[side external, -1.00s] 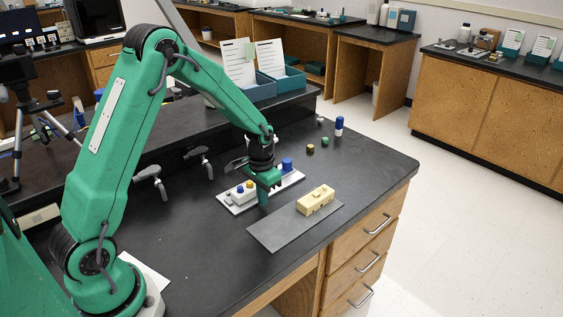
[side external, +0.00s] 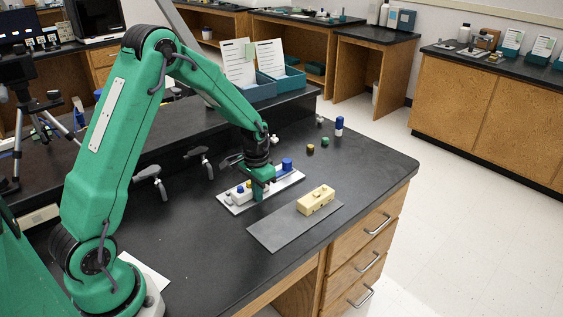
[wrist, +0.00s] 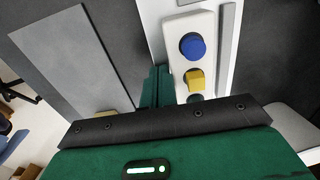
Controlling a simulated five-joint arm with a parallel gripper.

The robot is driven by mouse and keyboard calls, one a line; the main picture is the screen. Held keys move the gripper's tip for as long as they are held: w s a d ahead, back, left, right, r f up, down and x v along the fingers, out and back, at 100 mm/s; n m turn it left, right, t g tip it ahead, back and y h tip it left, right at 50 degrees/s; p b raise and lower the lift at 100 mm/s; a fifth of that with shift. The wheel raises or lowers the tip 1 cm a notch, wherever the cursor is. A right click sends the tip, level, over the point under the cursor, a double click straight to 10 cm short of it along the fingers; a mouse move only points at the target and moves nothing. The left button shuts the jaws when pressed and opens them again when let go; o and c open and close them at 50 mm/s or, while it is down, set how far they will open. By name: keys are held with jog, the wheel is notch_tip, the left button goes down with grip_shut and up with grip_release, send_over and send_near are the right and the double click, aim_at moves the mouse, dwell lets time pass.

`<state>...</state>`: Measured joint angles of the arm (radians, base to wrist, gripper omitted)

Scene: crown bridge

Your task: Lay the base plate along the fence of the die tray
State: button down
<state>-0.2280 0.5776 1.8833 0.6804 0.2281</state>
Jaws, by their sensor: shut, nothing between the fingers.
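The base plate (side external: 235,193) appears as a white bar bearing coloured knobs, lying on the white die tray (side external: 233,209). In the wrist view the bar (wrist: 182,55) carries a round blue knob and a square yellow one. A raised grey strip, apparently the fence (wrist: 226,50), runs beside it on the right, with a narrow gap between. My gripper (side external: 258,198) is shut and empty, low at the bar's near side. In the wrist view its fingers (wrist: 157,80) are close along the bar's left side; I cannot tell whether they touch. My gripper hides part of the bar.
A grey mat (side external: 272,234) with a beige block (side external: 316,200) lies in front of the tray. A blue cylinder (side external: 287,164) stands at the tray's right end. A blue-and-white bottle (side external: 339,126) and small coloured pieces are farther back.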

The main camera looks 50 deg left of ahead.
jog(key=shift+a, duration=0.9)
jog(key=shift+d, duration=0.2)
jog(key=shift+d, duration=0.6)
jog(key=shift+r, duration=0.15)
jog(key=shift+r, duration=3.35)
